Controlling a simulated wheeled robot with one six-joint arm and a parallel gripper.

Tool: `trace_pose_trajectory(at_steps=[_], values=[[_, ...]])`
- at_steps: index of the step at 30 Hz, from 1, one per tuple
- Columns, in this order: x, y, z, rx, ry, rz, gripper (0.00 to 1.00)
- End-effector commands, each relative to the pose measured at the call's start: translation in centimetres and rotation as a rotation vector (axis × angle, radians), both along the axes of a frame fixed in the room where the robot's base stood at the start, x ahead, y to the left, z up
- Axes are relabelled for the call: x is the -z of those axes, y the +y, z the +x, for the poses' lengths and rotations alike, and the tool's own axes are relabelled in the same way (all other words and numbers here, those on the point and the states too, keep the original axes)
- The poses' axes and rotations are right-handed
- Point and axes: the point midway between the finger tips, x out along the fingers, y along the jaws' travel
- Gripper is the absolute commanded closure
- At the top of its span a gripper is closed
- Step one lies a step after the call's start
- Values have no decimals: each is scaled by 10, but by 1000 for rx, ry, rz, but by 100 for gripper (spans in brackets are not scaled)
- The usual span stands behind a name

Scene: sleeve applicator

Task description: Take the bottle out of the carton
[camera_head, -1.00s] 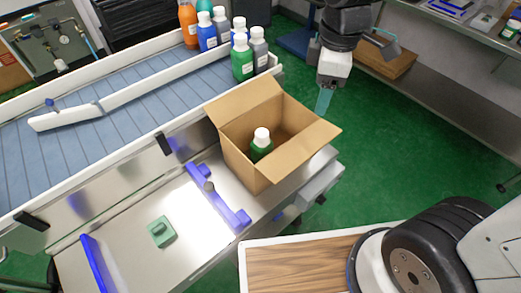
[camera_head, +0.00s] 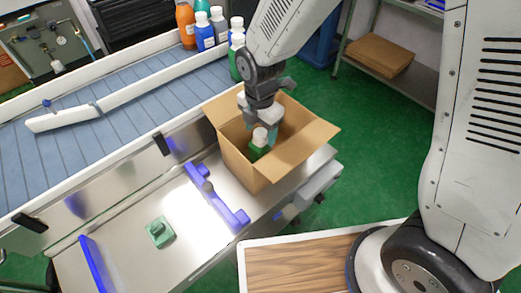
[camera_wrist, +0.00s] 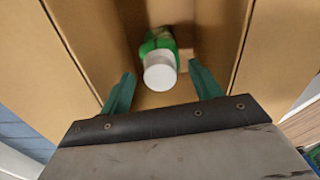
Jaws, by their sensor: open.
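The open cardboard carton (camera_head: 290,160) stands on the metal table, its flaps spread outward. A green bottle (camera_head: 255,152) with a white cap stands inside it; its lower part is hidden by the carton wall. In the wrist view the bottle (camera_wrist: 159,62) is seen from above, its cap toward the camera. My gripper (camera_wrist: 162,88) is open, its two green fingers to the left and right of the cap, apart from it. In the head view my gripper (camera_head: 270,132) reaches down into the carton behind the bottle, its fingertips partly hidden.
A conveyor (camera_head: 130,105) with several bottles at its far end runs behind the table. A blue bracket (camera_head: 215,195) and a green block (camera_head: 160,232) are on the table left of the carton. Carton walls (camera_wrist: 75,40) stand close around my fingers.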

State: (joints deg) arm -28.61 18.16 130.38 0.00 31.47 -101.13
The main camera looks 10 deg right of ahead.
Motion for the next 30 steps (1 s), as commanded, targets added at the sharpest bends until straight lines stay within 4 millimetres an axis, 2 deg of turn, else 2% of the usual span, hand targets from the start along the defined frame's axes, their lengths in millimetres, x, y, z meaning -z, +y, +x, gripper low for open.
trace_pose_trajectory(at_steps=[4, 11, 14, 18, 19, 30], values=[[15, 0, 0, 1, 2, -1, 37], [17, 0, 0, 1, 0, 0, 37], [17, 0, 0, 1, 0, 0, 59], [17, 0, 0, 1, 0, 0, 98], [17, 0, 0, 1, 0, 0, 100], [11, 1, 0, 1, -2, 1, 100]])
